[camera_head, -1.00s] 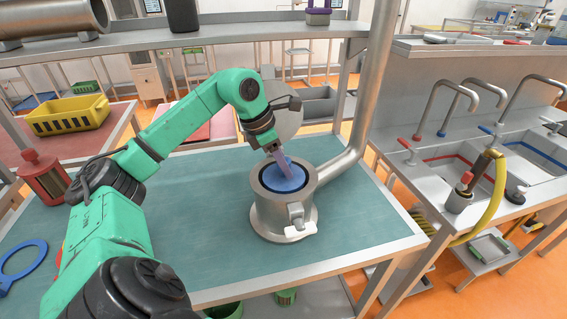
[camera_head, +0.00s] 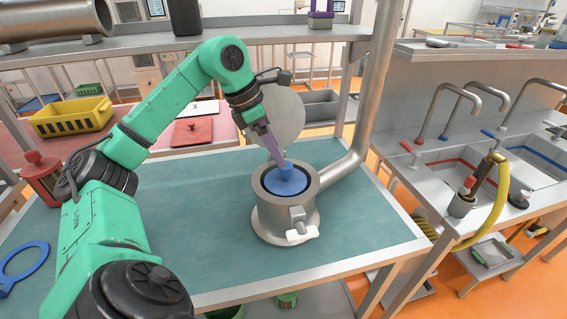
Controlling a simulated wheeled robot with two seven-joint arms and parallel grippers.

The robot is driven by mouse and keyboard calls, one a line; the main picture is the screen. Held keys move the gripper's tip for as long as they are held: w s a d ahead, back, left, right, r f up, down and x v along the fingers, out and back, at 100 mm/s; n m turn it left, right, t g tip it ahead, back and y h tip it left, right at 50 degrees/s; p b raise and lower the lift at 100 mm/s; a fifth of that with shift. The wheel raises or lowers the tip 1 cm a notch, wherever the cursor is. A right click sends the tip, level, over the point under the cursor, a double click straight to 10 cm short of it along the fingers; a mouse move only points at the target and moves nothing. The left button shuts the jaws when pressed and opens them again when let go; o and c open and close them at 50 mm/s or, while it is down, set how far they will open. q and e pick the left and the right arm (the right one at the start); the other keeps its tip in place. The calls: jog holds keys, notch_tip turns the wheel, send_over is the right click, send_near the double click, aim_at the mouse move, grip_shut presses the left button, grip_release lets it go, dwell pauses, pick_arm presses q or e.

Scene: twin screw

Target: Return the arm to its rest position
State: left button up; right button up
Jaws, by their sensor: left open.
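My left arm reaches in from the left over the teal table (camera_head: 190,235). Its left gripper (camera_head: 279,161), with purple-grey fingers, points down at a slant just above a blue round piece (camera_head: 288,184). The gripper is open. The blue piece sits inside the metal pot (camera_head: 283,218) and has a raised knob in its middle. I cannot tell whether the fingertips still touch the knob. My right gripper does not show.
The pot's round grey lid (camera_head: 282,122) stands raised behind the gripper. A thick steel pipe (camera_head: 359,130) rises at the right. A shelf (camera_head: 270,37) spans the back. A blue ring (camera_head: 22,265) and a red-topped cylinder (camera_head: 43,178) are at the left.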

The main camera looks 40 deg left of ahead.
pick_arm(q)
jog(key=p+v, duration=0.2)
jog(key=v, duration=0.5)
jog(key=shift+r, duration=0.35)
jog(key=shift+s+a, duration=0.1)
